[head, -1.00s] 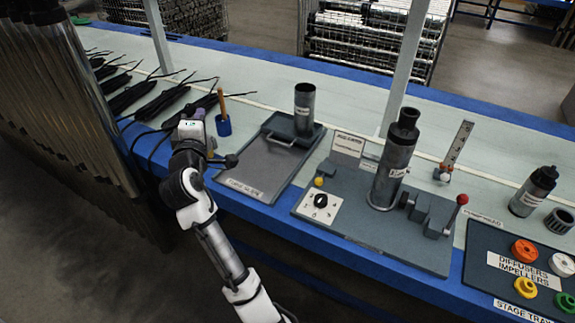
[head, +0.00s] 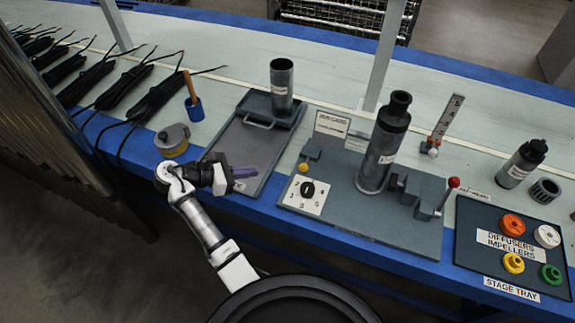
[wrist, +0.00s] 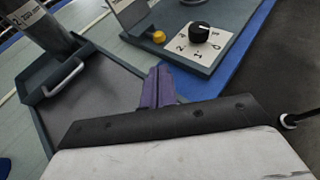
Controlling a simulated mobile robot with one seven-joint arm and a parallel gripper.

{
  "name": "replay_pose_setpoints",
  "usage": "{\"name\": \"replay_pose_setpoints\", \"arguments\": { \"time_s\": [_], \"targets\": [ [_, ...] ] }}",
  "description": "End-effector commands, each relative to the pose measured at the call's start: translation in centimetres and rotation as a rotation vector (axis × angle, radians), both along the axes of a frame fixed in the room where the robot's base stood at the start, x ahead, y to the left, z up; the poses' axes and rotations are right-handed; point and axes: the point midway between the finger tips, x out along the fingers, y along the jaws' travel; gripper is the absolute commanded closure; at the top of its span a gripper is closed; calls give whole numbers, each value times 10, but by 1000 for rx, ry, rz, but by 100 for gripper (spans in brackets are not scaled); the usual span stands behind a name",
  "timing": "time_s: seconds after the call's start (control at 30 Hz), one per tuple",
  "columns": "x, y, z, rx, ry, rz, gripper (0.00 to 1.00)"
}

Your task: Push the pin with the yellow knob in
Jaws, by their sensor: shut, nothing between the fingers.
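The yellow knob (head: 304,167) is at the left end of the dark grey fixture plate (head: 340,217), just behind the white dial card (head: 304,194). It also shows in the wrist view (wrist: 159,37), near a small grey block; the pin's shaft cannot be made out. My gripper (head: 254,171) is shut and empty, with purple fingers pointing right. It is over the right edge of the grey tray, left of and apart from the knob. In the wrist view the shut fingers (wrist: 158,86) point up toward the knob.
A tall dark cylinder (head: 382,150) stands on the fixture, with a red-knobbed lever (head: 453,183) to its right. The grey tray (head: 235,145) with a cup (head: 282,85) is on the left. A stage tray (head: 480,262) lies far right.

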Motion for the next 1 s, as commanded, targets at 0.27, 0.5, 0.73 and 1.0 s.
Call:
{"name": "replay_pose_setpoints", "arguments": {
  "time_s": [0.27,0.5,0.73,1.0],
  "targets": [
    [3,-6,-3,2,0,0,100],
    [20,-41,-18,1,2,-3,100],
    [41,-81,-37,2,0,-1,100],
    [56,-110,-50,3,-2,2,100]
  ]
}}
